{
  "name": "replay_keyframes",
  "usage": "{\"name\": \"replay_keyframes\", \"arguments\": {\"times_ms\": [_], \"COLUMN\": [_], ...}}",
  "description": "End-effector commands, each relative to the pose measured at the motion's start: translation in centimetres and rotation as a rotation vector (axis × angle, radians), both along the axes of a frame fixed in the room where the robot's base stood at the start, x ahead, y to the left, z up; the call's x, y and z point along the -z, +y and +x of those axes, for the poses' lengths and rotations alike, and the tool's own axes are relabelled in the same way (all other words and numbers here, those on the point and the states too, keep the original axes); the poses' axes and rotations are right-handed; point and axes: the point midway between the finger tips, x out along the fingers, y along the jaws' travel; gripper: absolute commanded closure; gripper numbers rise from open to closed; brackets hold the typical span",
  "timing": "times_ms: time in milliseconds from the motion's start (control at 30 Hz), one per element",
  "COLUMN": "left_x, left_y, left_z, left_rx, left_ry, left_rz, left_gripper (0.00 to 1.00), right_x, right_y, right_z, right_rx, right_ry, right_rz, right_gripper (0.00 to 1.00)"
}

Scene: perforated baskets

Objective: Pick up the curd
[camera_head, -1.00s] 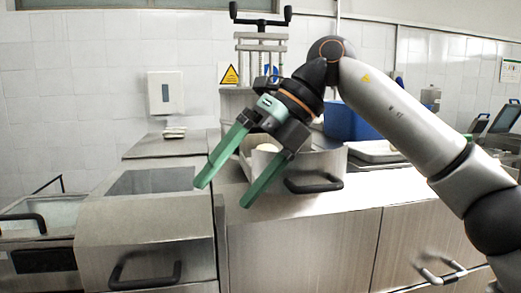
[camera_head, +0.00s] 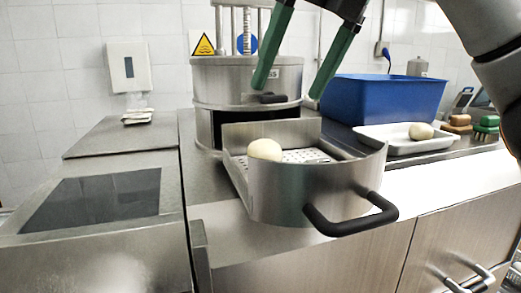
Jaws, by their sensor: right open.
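A pale round curd (camera_head: 265,149) sits at the left side of a metal basket (camera_head: 285,196) with a perforated floor and a black handle. Another pale round piece (camera_head: 421,131) lies on a white tray (camera_head: 385,147) to the right. My right gripper (camera_head: 288,92) has two green fingers spread apart. It is open and empty, above and behind the basket in the picture, with its fingers pointing down. My left gripper is not in view.
A metal press (camera_head: 245,80) with a black handle stands behind the basket. A blue bin (camera_head: 382,105) is behind the tray. Sponges or brushes (camera_head: 486,127) lie at the far right. The metal counter (camera_head: 125,135) at left is mostly clear.

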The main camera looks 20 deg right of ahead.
Motion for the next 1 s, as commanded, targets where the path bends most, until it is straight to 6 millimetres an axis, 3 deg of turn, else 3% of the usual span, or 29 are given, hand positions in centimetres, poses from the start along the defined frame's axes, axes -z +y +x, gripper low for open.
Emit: {"name": "replay_keyframes", "arguments": {"times_ms": [300,567,800,1000], "left_x": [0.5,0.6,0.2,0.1], "left_y": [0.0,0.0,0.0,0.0], "left_z": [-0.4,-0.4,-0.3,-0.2], "left_rx": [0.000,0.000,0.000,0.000], "left_ry": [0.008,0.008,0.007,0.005], "left_rz": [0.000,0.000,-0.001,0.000], "left_gripper": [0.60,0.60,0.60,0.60], "right_x": [4.4,5.9,9.2,10.3], "right_y": [1.1,1.4,1.7,2.1], "right_z": [1.6,2.2,3.5,3.9], "right_rx": [-0.001,0.001,0.000,0.000], "right_ry": [0.002,0.000,0.001,0.000], "right_rz": [0.001,0.001,0.001,0.002], "right_gripper": [0.02,0.02,0.02,0.02]}}
